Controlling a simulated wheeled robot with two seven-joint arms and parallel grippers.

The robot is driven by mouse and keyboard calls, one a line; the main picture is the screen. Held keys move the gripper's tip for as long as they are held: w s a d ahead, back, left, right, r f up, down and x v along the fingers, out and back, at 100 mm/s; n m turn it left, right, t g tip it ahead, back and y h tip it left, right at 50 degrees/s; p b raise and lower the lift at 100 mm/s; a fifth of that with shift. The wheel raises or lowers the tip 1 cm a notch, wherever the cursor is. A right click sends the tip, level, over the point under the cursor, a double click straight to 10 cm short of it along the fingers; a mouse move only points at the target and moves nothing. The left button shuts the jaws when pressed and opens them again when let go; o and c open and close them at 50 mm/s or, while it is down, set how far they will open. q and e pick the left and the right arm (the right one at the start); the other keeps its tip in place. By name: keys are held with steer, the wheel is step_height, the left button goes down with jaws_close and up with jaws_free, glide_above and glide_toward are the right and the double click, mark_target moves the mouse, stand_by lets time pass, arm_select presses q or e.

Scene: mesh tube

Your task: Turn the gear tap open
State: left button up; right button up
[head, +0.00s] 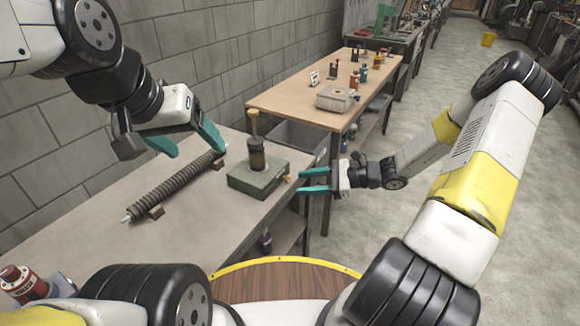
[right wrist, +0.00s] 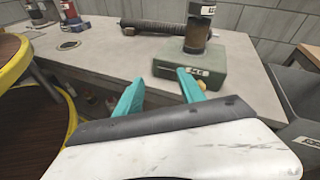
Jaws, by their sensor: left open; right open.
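A green box (head: 258,176) with a dark cylinder (head: 257,156) upright on its top stands on the grey bench. A small yellow piece (head: 287,178), seemingly the tap, sticks out of the box's right side. My left gripper (head: 201,152) is open and empty above the bench, left of the box, over a ribbed rod.
The ribbed dark rod (head: 176,186) lies on small supports on the bench (head: 95,222). A red-topped container (head: 22,282) stands at the lower left. A grey bin (head: 300,138) is behind the box. A wooden table (head: 285,98) with small items stands further back, and floor is free to the right.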

mark_target(290, 180)
steer(key=w+d+f+m+t, duration=0.3)
steer(key=w+f+m+t, duration=0.25)
steer(key=f+m, duration=0.2)
steer(key=shift+m+t+y, duration=0.3)
steer(key=shift+m+t, duration=0.25)
steer(key=x, duration=0.7)
steer(key=shift+s+a+r, duration=0.15)
steer(key=shift+a+r, duration=0.1)
steer(key=shift+a, duration=0.2)
jaws_close()
